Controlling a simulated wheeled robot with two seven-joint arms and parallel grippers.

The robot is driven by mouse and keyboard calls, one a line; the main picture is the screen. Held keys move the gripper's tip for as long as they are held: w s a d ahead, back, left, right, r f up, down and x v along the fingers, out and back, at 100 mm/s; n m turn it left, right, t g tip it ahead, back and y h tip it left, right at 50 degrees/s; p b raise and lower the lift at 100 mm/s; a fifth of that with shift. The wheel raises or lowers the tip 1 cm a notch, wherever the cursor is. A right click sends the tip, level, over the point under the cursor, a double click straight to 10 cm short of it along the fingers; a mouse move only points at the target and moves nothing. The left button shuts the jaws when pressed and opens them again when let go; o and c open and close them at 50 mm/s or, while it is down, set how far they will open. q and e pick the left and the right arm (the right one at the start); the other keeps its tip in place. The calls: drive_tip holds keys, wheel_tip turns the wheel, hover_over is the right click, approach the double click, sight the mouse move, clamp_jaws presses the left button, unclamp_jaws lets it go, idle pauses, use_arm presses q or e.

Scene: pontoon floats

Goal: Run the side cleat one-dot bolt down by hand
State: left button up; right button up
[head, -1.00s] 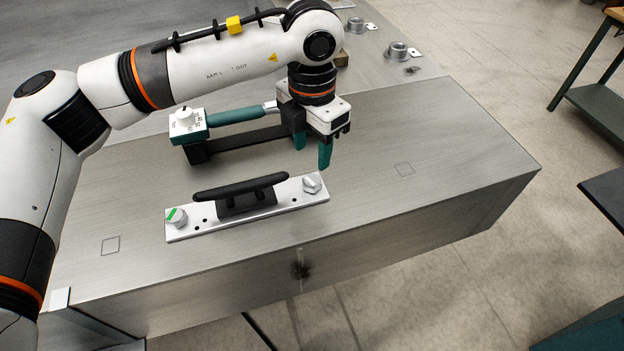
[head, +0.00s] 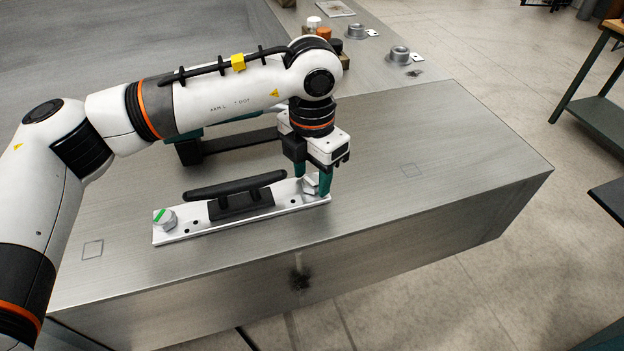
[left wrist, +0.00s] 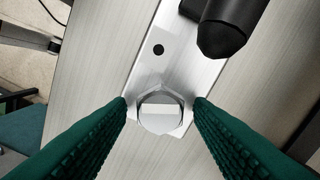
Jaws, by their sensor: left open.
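The side cleat is a black horn on a pale metal plate (head: 182,236), lying on the grey metal deck. A hex bolt (head: 311,185) stands at the plate's right end, with a pale band across its head in the left wrist view (left wrist: 160,111). I cannot make out a dot on it. A second bolt (head: 165,219) with a green mark stands at the left end. My left gripper (head: 312,188) is open, pointing down, its green fingertips on either side of the right-end bolt. In the wrist view small gaps seem to remain beside the head. My right gripper is not in view.
A black holder (head: 189,152) stands behind the cleat, largely hidden by my left arm. Small bottles (head: 323,33) and metal fittings (head: 399,55) stand at the back. The black cleat horn (left wrist: 228,28) is close to the fingers. The deck right of the cleat is clear.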

use_arm(q)
drive_tip(key=n+b, duration=0.1)
drive_tip(key=n, duration=0.1)
drive_tip(key=n+b, duration=0.1)
drive_tip(key=n, duration=0.1)
drive_tip(key=n+b, duration=0.1)
drive_tip(key=n, duration=0.1)
drive_tip(key=shift+f, duration=0.25)
drive_tip(key=n+b, duration=0.2)
drive_tip(key=n, duration=0.2)
drive_tip(key=shift+n, duration=0.3)
drive_tip(key=shift+r+n, duration=0.2)
drive_tip(key=shift+n, duration=0.4)
drive_tip(key=n+b, duration=0.2)
drive_tip(key=n, duration=0.1)
drive_tip(key=shift+f+n, duration=0.2)
drive_tip(key=shift+n, duration=0.1)
drive_tip(key=n+b, duration=0.2)
drive_tip(key=n, duration=0.1)
drive_tip(key=n+b, duration=0.1)
drive_tip(key=n, duration=0.2)
drive_tip(key=shift+r+n+b, duration=0.15)
drive_tip(key=shift+n+b, duration=0.35)
drive_tip(key=shift+n, duration=0.6)
drive_tip(key=shift+r, duration=0.1)
drive_tip(key=shift+c, duration=0.6)
